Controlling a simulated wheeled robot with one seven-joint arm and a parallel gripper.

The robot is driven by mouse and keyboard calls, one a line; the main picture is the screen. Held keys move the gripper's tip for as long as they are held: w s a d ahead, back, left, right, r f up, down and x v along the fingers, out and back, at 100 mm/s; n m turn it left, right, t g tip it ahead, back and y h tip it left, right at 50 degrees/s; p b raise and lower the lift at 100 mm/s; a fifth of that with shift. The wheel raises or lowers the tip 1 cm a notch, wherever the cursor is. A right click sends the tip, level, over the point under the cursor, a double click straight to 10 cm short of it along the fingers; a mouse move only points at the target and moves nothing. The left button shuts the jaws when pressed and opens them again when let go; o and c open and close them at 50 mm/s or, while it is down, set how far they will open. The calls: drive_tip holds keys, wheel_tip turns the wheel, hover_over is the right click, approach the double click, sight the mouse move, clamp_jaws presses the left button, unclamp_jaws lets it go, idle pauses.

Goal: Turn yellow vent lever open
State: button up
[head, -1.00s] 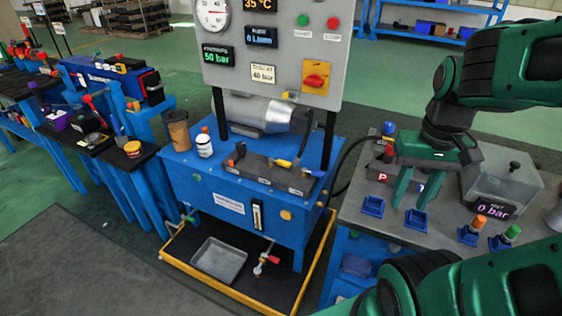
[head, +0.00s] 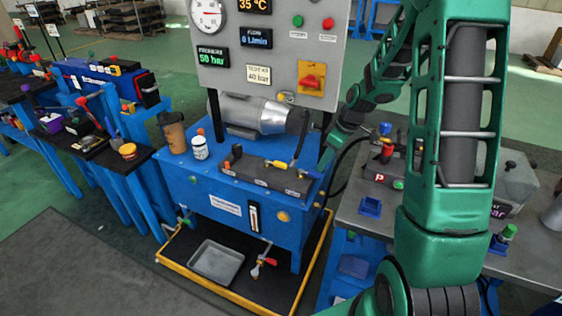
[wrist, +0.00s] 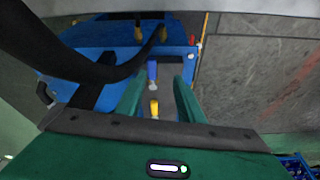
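The yellow lever (head: 279,163) lies on top of the dark valve block (head: 262,177) on the blue tank bench. A blue-handled lever (head: 310,174) sits at the block's right end. My gripper (head: 322,165) is at the block's right end, close to the blue lever and right of the yellow one. In the wrist view my gripper (wrist: 159,78) has its two green fingers apart, with nothing held. The blue lever (wrist: 152,71) and the yellow lever (wrist: 154,108) both show in the gap between the fingers. I cannot tell whether a finger touches either lever.
The gauge panel (head: 225,87) with its red-on-yellow switch (head: 313,77) stands behind the block. A black hose (wrist: 90,70) crosses the wrist view at left. A brown cup (head: 173,133) and a white bottle (head: 200,148) stand left on the tank. The grey table (head: 350,213) is at right.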

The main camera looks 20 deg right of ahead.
drive_tip(key=shift+n+t+y, duration=0.3)
drive_tip(key=shift+n+y, duration=0.1)
drive_tip(key=shift+n, duration=0.5)
drive_tip(key=w+f, duration=0.2)
drive_tip(key=w+a+f, duration=0.1)
drive_tip(key=w+f, duration=0.1)
drive_tip(key=shift+w+a+f, duration=0.1)
drive_tip(key=shift+f, duration=0.05)
approach(280, 162)
drive_tip(key=x, duration=0.5)
drive_tip(key=shift+s+f, duration=0.1)
drive_tip(key=shift+s, duration=0.15)
drive_tip(key=shift+x, duration=0.9)
drive_tip(key=shift+w+a+f, duration=0.15)
drive_tip(key=shift+w+f, duration=0.15)
drive_tip(key=shift+f, duration=0.3)
drive_tip(key=shift+c, duration=0.6)
clamp_jaws()
